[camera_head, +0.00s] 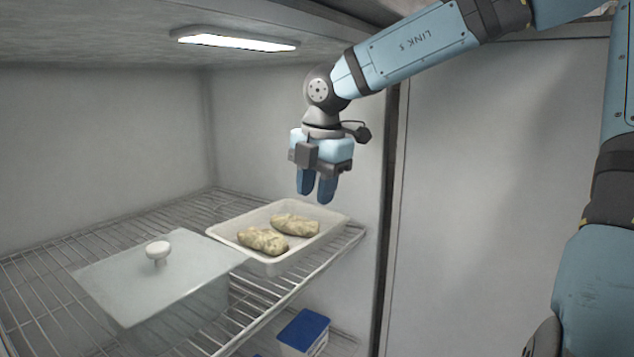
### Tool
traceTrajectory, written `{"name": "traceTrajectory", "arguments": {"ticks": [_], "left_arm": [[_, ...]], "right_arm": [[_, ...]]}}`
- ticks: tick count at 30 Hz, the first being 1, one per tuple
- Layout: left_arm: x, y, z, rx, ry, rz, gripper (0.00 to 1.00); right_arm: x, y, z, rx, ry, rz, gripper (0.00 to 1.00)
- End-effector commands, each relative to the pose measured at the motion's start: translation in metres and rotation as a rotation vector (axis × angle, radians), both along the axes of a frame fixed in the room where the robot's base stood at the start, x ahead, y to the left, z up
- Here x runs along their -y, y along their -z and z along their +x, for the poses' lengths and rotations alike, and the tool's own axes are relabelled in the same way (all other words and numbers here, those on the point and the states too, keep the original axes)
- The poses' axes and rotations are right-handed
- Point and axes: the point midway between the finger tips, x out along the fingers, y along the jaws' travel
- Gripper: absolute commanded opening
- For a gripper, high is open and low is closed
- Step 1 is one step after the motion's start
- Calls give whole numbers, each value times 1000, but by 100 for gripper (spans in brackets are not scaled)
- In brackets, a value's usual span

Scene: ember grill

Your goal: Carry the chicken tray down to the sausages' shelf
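The chicken tray (262,264) is a shallow white tray holding two pale, herb-flecked chicken pieces (263,241) (296,225). It sits on the upper wire shelf (336,243) at its right end, near the open front. My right gripper (315,196) hangs above the tray's back right part, fingers pointing down. Its two blue fingers are apart with a gap between them, and it is empty and clear of the tray. My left gripper is not in view. No sausages show; most of the space below this shelf is hidden.
A clear lidded container with a white knob (158,250) stands left of the tray, close to it. Below the shelf is a blue-lidded box (303,328). The fridge's side wall (300,120) is close on the right. A lamp (235,40) hangs from the ceiling.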

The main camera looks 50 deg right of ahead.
Motion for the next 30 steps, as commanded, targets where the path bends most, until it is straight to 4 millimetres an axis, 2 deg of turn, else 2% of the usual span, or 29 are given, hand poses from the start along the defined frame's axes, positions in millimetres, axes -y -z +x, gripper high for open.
{"name": "traceTrajectory", "arguments": {"ticks": [15, 21, 30], "left_arm": [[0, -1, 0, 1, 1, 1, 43], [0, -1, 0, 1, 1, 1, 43], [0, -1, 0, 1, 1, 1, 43]], "right_arm": [[0, 90, 12, -6, 0, 1, 34], [0, 107, 15, -3, 1, 1, 34], [0, 110, 16, -2, 0, 1, 34]]}}
